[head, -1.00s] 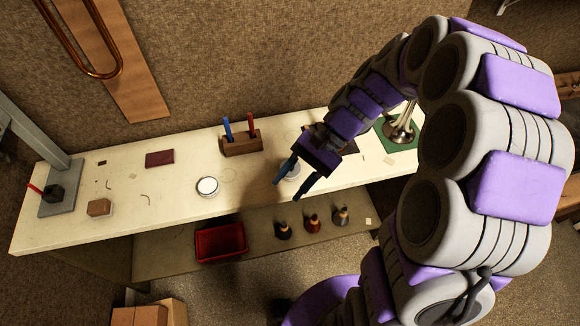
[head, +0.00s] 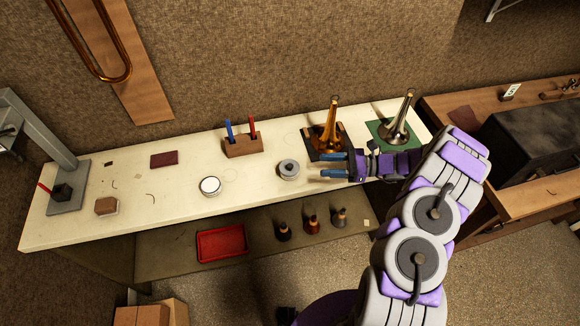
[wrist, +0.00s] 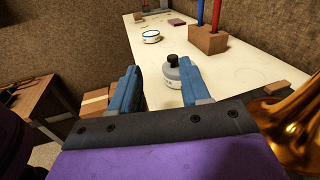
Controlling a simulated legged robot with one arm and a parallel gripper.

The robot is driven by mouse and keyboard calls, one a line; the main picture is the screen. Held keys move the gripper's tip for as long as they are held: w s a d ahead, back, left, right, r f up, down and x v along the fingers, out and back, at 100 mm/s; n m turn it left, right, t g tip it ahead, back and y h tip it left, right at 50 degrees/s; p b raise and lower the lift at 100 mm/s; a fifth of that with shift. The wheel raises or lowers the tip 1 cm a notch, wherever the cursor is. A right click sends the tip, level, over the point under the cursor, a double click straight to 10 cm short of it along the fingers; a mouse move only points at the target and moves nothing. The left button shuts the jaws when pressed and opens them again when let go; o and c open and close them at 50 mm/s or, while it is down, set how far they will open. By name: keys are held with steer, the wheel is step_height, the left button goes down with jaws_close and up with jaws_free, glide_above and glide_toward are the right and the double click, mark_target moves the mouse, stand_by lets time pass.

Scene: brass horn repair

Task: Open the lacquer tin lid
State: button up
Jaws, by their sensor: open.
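A round grey tin (head: 289,170) with a dark knob on its top stands upright on the pale bench, and it also shows in the wrist view (wrist: 173,72). A low white-topped round tin (head: 210,186) stands further left on the bench and shows in the wrist view (wrist: 151,37). I cannot read a label that tells which one holds lacquer. My gripper (head: 328,165) is open and empty, with its blue fingers pointing left at the grey tin and a gap between them. In the wrist view the grey tin is ahead, close beside the right finger's tip.
A wooden block (head: 243,146) with blue and red tools stands behind the tins. A brass horn (head: 329,135) on a dark mat is close behind my gripper; a silver one (head: 396,130) stands on a green mat. Bottles and a red tray (head: 222,244) sit on the lower shelf.

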mark_target(293, 167)
steer(key=d+f+m+t, duration=0.1)
steer(key=f, duration=0.1)
steer(key=d+f+m+t, duration=0.1)
steer(key=d+f, duration=0.1)
steer(key=shift+w+d, duration=0.1)
steer(key=shift+d, duration=0.1)
steer(key=a, duration=0.5)
steer(key=w+a+b, duration=0.1)
steer(key=a, duration=0.5)
steer(key=w+a, duration=0.1)
steer(key=a, duration=0.5)
steer(key=shift+w+a+b, duration=0.1)
steer(key=shift+a+b, duration=0.05)
steer(key=shift+b, duration=0.25)
jaws_close()
